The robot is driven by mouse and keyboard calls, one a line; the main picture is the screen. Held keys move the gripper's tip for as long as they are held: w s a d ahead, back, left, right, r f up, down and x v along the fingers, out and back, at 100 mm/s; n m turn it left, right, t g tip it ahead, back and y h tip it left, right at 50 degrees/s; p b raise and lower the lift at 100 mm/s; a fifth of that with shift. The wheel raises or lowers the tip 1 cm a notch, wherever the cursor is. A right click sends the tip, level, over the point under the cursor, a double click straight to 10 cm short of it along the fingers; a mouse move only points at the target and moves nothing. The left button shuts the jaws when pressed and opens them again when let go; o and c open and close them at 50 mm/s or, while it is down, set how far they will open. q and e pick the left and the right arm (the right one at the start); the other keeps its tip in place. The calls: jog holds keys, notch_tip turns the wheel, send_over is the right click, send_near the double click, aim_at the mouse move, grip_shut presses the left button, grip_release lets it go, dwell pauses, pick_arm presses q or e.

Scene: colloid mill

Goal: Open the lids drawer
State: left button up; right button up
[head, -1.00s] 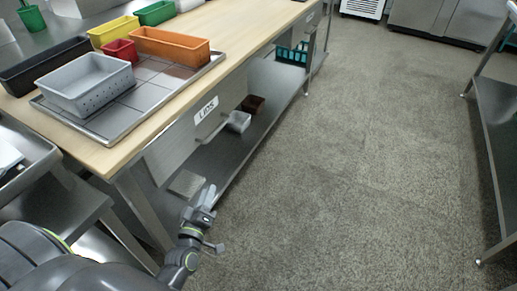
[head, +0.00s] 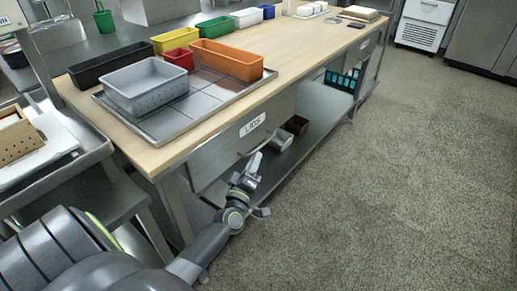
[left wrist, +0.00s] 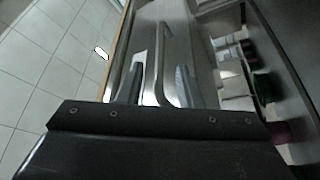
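The lids drawer (head: 218,158) is a grey front under the wooden tabletop, with a white "LIDS" label (head: 252,125). It looks closed. My left gripper (head: 254,164) is at the drawer's front, just below the label, and hides most of the handle in the head view. In the left wrist view, the handle (left wrist: 159,45) is a pale metal bar running between the two spread fingers of my left gripper (left wrist: 158,88). A gap shows between the bar and the fingers, so they are not clamped on it. My right gripper is not in view.
A metal tray (head: 160,130) with a grey perforated bin (head: 146,86) stands on the table (head: 130,128); coloured bins stand around it. A lower shelf (head: 310,120) holds small containers. The floor (head: 400,190) to the right is clear.

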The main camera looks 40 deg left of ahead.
aim_at(258, 149)
pick_arm(q)
jog(key=x, duration=0.5)
grip_shut()
dwell(0.3)
